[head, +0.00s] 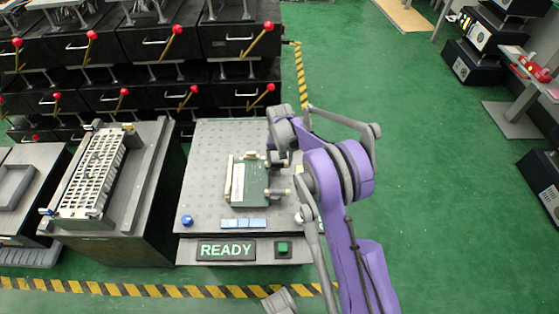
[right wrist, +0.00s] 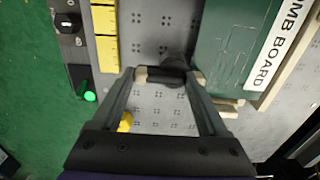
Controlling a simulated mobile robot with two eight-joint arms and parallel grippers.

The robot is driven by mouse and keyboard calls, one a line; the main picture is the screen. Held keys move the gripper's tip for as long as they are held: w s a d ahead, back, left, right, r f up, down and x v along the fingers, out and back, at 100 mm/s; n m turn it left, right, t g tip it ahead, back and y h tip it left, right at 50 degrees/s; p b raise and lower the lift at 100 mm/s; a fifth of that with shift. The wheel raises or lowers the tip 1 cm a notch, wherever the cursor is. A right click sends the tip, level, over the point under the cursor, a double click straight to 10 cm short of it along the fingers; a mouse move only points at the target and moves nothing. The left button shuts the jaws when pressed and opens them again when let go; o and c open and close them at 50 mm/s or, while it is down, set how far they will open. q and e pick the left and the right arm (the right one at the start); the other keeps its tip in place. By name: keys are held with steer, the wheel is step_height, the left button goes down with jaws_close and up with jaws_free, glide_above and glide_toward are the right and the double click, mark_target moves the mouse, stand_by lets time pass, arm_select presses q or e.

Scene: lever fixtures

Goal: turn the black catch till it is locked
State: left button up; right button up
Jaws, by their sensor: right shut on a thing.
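The black catch (right wrist: 174,66) shows in the right wrist view as a dark, rounded piece beside the lower edge of the green board. My right gripper (right wrist: 168,77) is shut on it, with a fingertip on either side. The exact angle of the catch is hard to tell. In the head view the green board (head: 251,184) lies on the grey perforated bench, and my purple right arm reaches to its right side. The catch is too small and covered there to make out. My left gripper is not in view.
A lit READY sign (head: 226,250) and a green button (head: 283,249) are at the bench's front.

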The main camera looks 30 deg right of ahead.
mark_target(280, 162)
stand_by(0.4)
steer(key=o, duration=1.2)
steer(key=shift+o, duration=0.2)
step_height(280, 162, up, 11)
steer(key=p, duration=0.2)
